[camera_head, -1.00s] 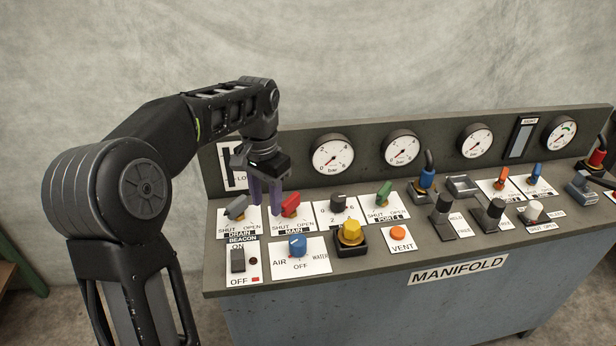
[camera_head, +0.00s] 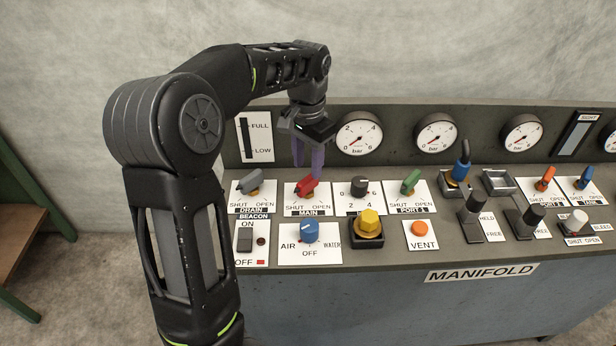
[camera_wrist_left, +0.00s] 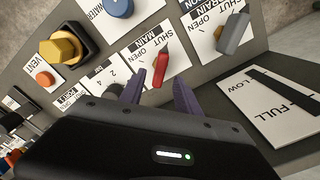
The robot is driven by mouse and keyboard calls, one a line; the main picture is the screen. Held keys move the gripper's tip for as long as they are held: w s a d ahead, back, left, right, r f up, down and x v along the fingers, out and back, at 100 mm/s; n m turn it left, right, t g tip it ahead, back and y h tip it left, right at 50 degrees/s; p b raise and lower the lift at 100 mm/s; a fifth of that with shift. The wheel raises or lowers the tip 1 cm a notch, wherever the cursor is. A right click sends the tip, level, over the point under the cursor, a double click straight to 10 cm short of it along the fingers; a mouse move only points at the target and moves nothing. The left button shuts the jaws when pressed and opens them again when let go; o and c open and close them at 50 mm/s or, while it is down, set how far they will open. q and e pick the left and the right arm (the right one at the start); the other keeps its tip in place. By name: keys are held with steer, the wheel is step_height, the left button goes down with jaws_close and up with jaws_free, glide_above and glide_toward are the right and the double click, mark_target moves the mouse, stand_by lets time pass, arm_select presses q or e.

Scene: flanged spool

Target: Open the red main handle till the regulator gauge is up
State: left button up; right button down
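The red MAIN handle (camera_head: 303,188) sits on a white plate marked SHUT and OPEN, left of centre on the panel. It lies slanted, and the wrist view shows it too (camera_wrist_left: 160,67). My left gripper (camera_head: 308,170) is just behind and above it, fingers pointing down. In the wrist view the purple fingers (camera_wrist_left: 162,88) are apart, with the handle's near end in line with the gap; I cannot tell whether they touch it. The leftmost round gauge (camera_head: 359,132) stands behind on the upright panel; its needle points lower left. No label names it as the regulator gauge.
A grey DRAIN handle (camera_head: 250,182) is close left of the red one, and a dark knob (camera_head: 359,186) close right. A blue AIR/WATER selector (camera_head: 311,232) and yellow knob (camera_head: 369,224) are in front. The upright panel is close behind my gripper.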

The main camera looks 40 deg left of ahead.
mark_target(308, 178)
arm_select(q)
step_height(308, 178, down, 5)
steer(key=shift+f, duration=0.2)
jaws_close()
stand_by(0.5)
